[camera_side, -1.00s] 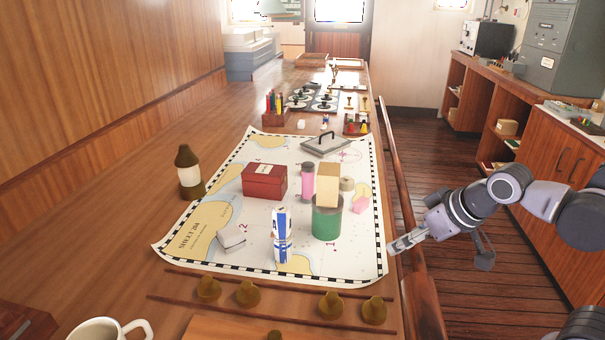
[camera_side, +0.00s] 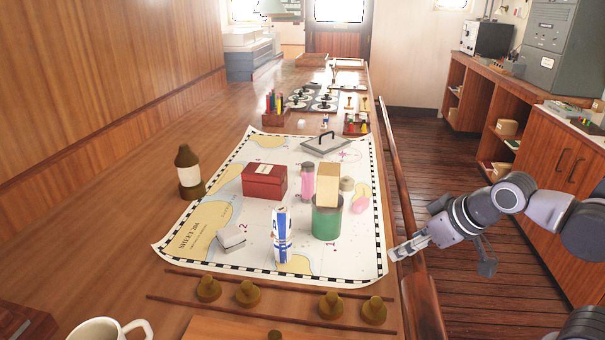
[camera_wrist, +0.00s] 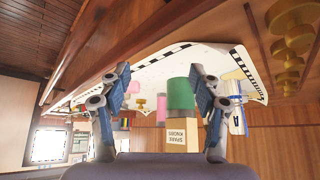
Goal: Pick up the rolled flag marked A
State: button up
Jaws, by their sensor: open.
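The rolled flag (camera_side: 282,236), white with blue bands, stands upright on the front part of the chart in the side view. I cannot read a letter on it. In the wrist view, which looks upside down, a white and blue piece (camera_wrist: 236,115) that appears to be the flag shows right of the right finger, partly hidden. My gripper (camera_side: 394,254) is at the chart's right edge, right of the flag and well apart from it. Its two fingers (camera_wrist: 161,72) are spread, with nothing held between them.
A green can (camera_side: 327,224) with a cream box (camera_side: 328,184) on top stands right of the flag. A grey-white block (camera_side: 232,238) lies left, a red box (camera_side: 265,181) behind. Brass weights (camera_side: 331,305) line the front. A wooden rail (camera_side: 421,295) runs along the right edge.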

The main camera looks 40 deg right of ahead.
jog(key=shift+c, duration=0.2)
notch_tip(320, 180, up, 19)
jog(key=w+a+r+n+g, duration=0.3)
jog(key=w+a+r+n, duration=0.15)
jog(key=w+n, duration=0.2)
jog(key=n+g, duration=0.4)
jog(key=n, duration=0.6)
send_over(281, 209)
notch_tip(281, 209, down, 4)
jog(key=f, duration=0.4)
jog(key=shift+w+f, duration=0.15)
jog(key=shift+w, duration=0.05)
jog(key=shift+s+f, duration=0.15)
jog(key=shift+f, duration=5.85)
jog(key=c, duration=1.3)
